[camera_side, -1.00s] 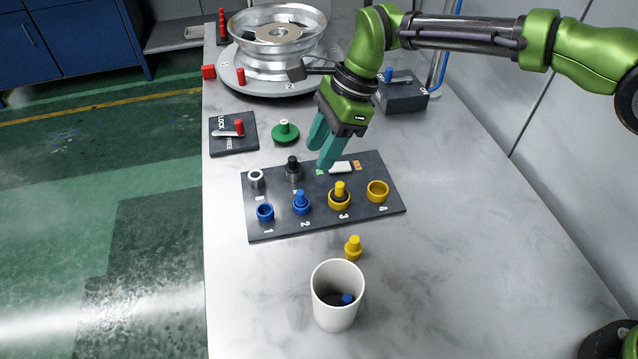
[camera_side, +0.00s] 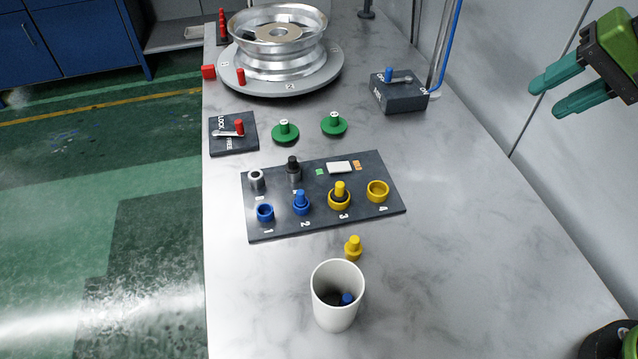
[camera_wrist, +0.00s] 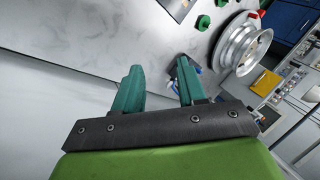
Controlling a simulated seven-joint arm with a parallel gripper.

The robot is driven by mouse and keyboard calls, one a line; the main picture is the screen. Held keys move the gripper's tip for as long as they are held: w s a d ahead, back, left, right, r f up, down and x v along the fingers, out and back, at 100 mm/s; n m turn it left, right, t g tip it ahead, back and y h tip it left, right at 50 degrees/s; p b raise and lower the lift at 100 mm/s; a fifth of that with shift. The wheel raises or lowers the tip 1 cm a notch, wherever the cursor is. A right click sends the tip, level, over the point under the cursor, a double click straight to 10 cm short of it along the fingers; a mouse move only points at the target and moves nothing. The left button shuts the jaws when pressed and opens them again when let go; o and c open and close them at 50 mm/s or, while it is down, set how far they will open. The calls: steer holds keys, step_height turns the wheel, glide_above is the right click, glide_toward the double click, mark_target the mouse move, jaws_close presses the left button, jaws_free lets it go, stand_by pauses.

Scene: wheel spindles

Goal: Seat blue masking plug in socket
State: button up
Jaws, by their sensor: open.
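A blue plug (camera_side: 347,299) lies inside the white cup (camera_side: 337,314) at the front of the table. A blue socket (camera_side: 265,212) numbered 1 on the dark board (camera_side: 262,233) looks open and empty. Beside it, at number 2, a blue plug (camera_side: 301,202) stands upright in a blue socket. My gripper (camera_side: 548,97) is at the upper right, high and far from the board and cup. Its teal fingers are apart with nothing between them; they also show in the wrist view (camera_wrist: 158,85).
A yellow plug (camera_side: 353,248) stands on the table behind the cup. Yellow sockets 3, holding a plug, and 4 (camera_side: 378,191), empty, are on the board. Green knobbed discs (camera_side: 334,124), a lock switch (camera_side: 233,133), a grey switch box (camera_side: 399,91) and a wheel (camera_side: 278,45) stand farther back.

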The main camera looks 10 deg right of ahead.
steer(key=s+d+f+n+t+h, duration=0.1)
steer(key=s+d+f+n+t, duration=0.1)
steer(key=s+d, duration=0.4)
steer(key=shift+s+d+f+n, duration=0.25)
steer(key=shift+s+f+n, duration=0.7)
steer(key=shift+s, duration=0.55)
